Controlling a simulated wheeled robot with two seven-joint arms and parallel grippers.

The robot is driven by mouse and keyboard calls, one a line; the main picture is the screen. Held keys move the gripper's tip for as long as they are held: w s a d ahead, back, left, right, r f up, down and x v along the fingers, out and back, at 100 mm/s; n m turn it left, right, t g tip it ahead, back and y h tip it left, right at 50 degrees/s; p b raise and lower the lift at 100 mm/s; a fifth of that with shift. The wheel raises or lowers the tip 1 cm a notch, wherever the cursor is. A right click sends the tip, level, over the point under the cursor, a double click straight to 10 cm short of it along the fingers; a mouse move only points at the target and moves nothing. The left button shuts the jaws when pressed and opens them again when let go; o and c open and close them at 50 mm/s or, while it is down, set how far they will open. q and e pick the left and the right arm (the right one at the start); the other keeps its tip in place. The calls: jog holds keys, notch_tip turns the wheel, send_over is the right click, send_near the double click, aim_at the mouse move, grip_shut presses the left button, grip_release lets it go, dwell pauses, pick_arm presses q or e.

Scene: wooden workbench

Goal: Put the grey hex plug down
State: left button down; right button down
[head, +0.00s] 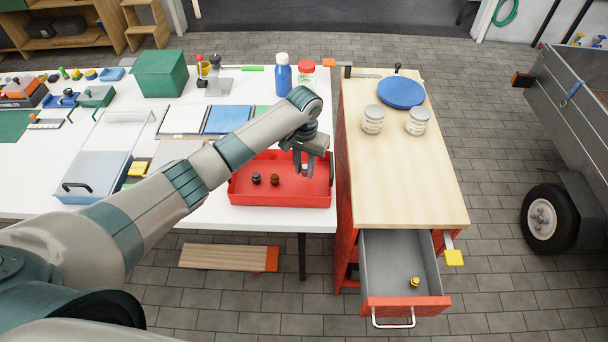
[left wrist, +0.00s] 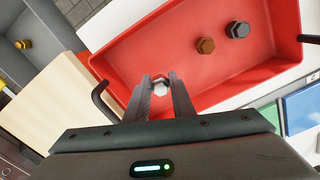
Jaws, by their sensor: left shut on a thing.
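My left gripper (head: 303,172) is over the right part of the red tray (head: 282,200). In the left wrist view the gripper (left wrist: 160,82) is shut on the grey hex plug (left wrist: 160,88), which sits between the fingertips. Whether the plug touches the tray floor I cannot tell. A brown hex plug (head: 275,180) and a black hex plug (head: 256,178) stand in the tray to the left of the gripper. They also show in the left wrist view, the brown plug (left wrist: 205,45) and the black plug (left wrist: 237,29). My right gripper is not in view.
A wooden-topped cabinet (head: 405,190) stands right of the white table (head: 215,213). Its open drawer (head: 375,255) holds a yellow plug (head: 415,282). Two jars (head: 373,119) and a blue disc (head: 401,93) are on the cabinet. The tray's front middle is clear.

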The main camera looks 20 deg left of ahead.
aim_at(304, 176)
pick_arm(q)
jog(key=shift+f+p, duration=0.4)
jog(key=shift+f, duration=1.45)
jog(key=shift+f, duration=0.2)
jog(key=c, duration=1.5)
grip_release()
jog(key=shift+r, duration=0.15)
notch_tip(304, 176, up, 12)
jog(key=shift+r+b, duration=0.1)
jog(key=shift+b, duration=1)
